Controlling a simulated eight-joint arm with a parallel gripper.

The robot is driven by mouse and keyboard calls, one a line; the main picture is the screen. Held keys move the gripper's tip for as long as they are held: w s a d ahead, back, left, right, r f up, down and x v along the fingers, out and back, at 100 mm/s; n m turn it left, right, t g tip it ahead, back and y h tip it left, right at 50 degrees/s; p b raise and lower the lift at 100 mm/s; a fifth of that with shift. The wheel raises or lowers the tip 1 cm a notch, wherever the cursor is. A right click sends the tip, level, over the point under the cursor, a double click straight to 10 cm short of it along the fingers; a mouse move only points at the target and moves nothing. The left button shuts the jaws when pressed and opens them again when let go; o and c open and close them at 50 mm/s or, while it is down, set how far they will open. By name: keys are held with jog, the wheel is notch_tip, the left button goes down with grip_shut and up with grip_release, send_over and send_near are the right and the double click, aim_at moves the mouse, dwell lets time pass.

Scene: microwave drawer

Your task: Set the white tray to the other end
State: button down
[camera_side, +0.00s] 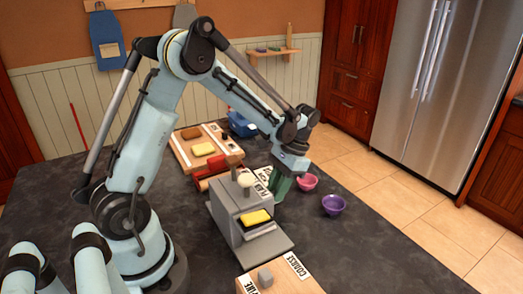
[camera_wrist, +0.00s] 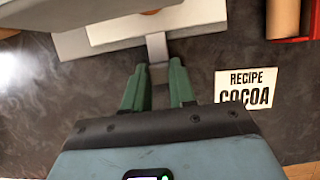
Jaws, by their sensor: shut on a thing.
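In the wrist view the green fingers of my gripper (camera_wrist: 157,80) are on either side of a narrow grey handle (camera_wrist: 157,48), shut on it. The handle joins a grey slab (camera_wrist: 75,42) that carries a white tray (camera_wrist: 120,30); only part of the tray shows. In the side view my gripper (camera_side: 282,188) is low at the right rear of a grey box-like appliance (camera_side: 228,222). The appliance hides the handle and white tray there. A yellow block (camera_side: 257,216) sits at the opening in its front face.
A purple bowl (camera_side: 333,204) and pink bowl (camera_side: 307,182) stand right of my gripper. A recipe card (camera_wrist: 246,88) lies close by. A board with blocks (camera_side: 190,155) and red item (camera_side: 215,178) lie behind the appliance.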

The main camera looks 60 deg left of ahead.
jog(key=d, duration=0.6)
jog(key=c, duration=0.9)
grip_release()
jog(key=shift+r, duration=0.1)
jog(key=v, duration=1.2)
jog(key=shift+w, duration=0.1)
